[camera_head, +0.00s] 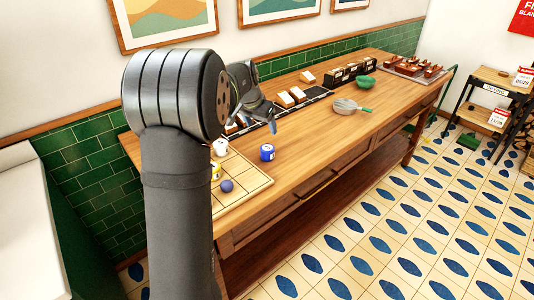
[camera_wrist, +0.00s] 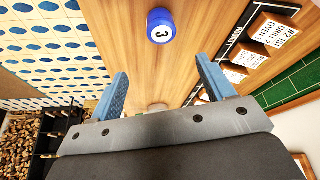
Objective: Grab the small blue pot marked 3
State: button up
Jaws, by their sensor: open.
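The small blue pot marked 3 (camera_head: 267,152) stands on the wooden counter, just right of the gridded board, in the head view. In the wrist view the blue pot (camera_wrist: 160,26) shows its white face with a 3, near the top centre. My gripper (camera_wrist: 166,88) is open and empty in the wrist view, with its two blue fingers wide apart. The pot lies beyond the fingertips, roughly in line with the gap between them. In the head view my gripper (camera_head: 273,120) hangs over the counter, behind the pot.
The gridded board (camera_head: 245,187) holds a purple ball (camera_head: 227,185), a white pot (camera_head: 220,147) and a yellow-marked pot (camera_head: 215,171). Bare wood lies right of the blue pot.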

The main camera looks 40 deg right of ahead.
send_near(268, 147)
jog(key=x, duration=0.5)
jog(key=shift+s+f, duration=0.1)
jog(key=shift+s, duration=0.15)
jog(key=x, duration=0.5)
jog(key=shift+w+a+f, duration=0.1)
jog(key=shift+w, duration=0.1)
jog(key=c, duration=1.1)
jog(key=shift+c, duration=0.2)
